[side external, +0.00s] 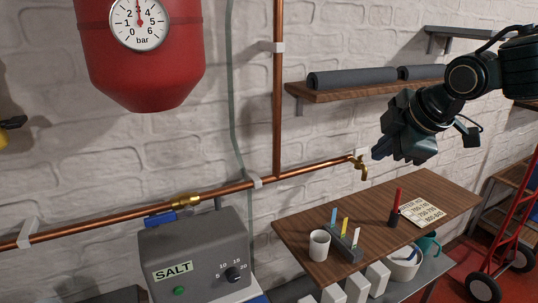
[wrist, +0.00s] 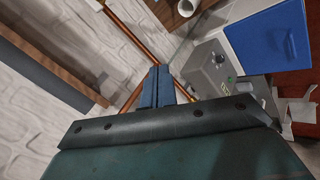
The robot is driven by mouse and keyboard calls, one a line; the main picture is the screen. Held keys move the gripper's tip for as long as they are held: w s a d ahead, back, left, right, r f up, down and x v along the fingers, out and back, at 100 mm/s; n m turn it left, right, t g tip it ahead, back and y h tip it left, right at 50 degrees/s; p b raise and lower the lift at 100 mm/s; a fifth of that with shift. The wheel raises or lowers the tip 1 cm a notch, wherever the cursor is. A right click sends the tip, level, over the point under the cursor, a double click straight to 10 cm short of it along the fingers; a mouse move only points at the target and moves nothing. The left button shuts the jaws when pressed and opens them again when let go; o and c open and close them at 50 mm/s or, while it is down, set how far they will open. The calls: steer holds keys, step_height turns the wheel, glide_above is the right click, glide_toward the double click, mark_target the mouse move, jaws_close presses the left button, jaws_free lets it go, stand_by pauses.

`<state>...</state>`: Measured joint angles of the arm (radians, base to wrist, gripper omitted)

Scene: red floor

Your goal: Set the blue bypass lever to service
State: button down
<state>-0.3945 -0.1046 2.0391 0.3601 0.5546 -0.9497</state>
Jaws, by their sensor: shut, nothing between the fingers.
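The blue bypass lever (side external: 160,218) sits on a brass valve (side external: 185,200) in the copper pipe, at the lower left of the side view. It lies roughly along the pipe, just above the grey SALT unit (side external: 195,250). My gripper (side external: 380,153) is at the upper right of the side view, in the air above the wooden shelf and far from the lever. Its fingers (wrist: 158,86) are shut and empty in the wrist view. I cannot make out the lever in the wrist view; the fingers and gripper body cover much of it.
A brass tap (side external: 361,167) ends the pipe near my gripper. The wooden shelf (side external: 290,228) holds a white cup (side external: 319,245), a rack of colored strips and a red-topped item. A red tank (side external: 140,75) hangs above the valve. A blue panel (wrist: 270,38) shows in the wrist view.

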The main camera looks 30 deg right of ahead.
steer(key=w+a+f+n+t, duration=0.1)
steer(key=w+a+f+n, duration=0.1)
steer(key=w+a+n, duration=0.55)
steer(key=n+t, duration=0.5)
steer(key=n, duration=1.2)
glide_toward(170, 216)
step_height(170, 216, down, 3)
steer(key=s+a, duration=0.2)
steer(key=shift+s+r+m+y, duration=0.15)
steer(key=shift+s+m+y, duration=0.1)
steer(key=shift+y, duration=0.15)
steer(key=shift+w, duration=0.15)
steer(key=shift+x, duration=4.9)
steer(key=shift+r, duration=0.1)
